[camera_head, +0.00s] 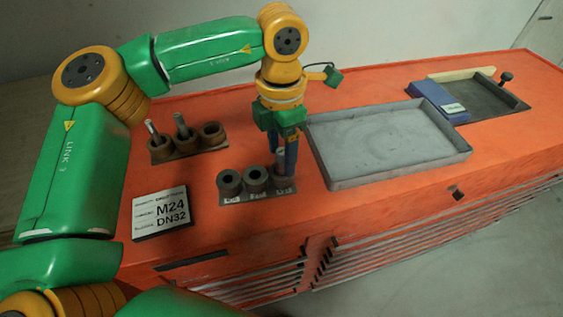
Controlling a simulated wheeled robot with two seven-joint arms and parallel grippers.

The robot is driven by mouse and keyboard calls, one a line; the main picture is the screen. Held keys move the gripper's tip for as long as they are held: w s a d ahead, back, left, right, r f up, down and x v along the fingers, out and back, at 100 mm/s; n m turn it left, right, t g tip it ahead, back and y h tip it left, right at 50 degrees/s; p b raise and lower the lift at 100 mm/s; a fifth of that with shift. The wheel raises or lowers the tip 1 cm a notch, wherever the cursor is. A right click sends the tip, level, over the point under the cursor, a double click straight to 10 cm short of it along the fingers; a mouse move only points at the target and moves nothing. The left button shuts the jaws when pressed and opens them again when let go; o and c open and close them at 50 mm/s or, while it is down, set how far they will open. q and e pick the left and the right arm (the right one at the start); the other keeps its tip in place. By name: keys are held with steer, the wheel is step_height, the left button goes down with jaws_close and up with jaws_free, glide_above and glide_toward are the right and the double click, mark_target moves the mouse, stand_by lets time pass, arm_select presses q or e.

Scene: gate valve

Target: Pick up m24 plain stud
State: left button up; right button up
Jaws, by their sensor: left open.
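My left gripper (286,170) points down, open, over the right end of the front holder (258,195). Its fingers cover much of the right cup, and I cannot tell whether a stud stands between them. The left cup (230,181) and middle cup (256,178) of this holder show dark openings. The back rack (190,148) has three brown cups. A grey stud (151,129) stands tilted in its left cup and another stud (180,122) in its middle cup; its right cup looks empty. I cannot tell which stud is the plain one. My right gripper is out of view.
A white sign (160,213) reading M24 DN32 lies at the front left of the orange bench (420,195). A shallow grey tray (385,140) lies right of the gripper, looking empty. A blue box (438,102) and dark recessed tray (490,97) lie farther right.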

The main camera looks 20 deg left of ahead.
arm_select(q)
jaws_close()
steer(key=shift+w+r, duration=0.1)
steer(key=shift+r, duration=0.05)
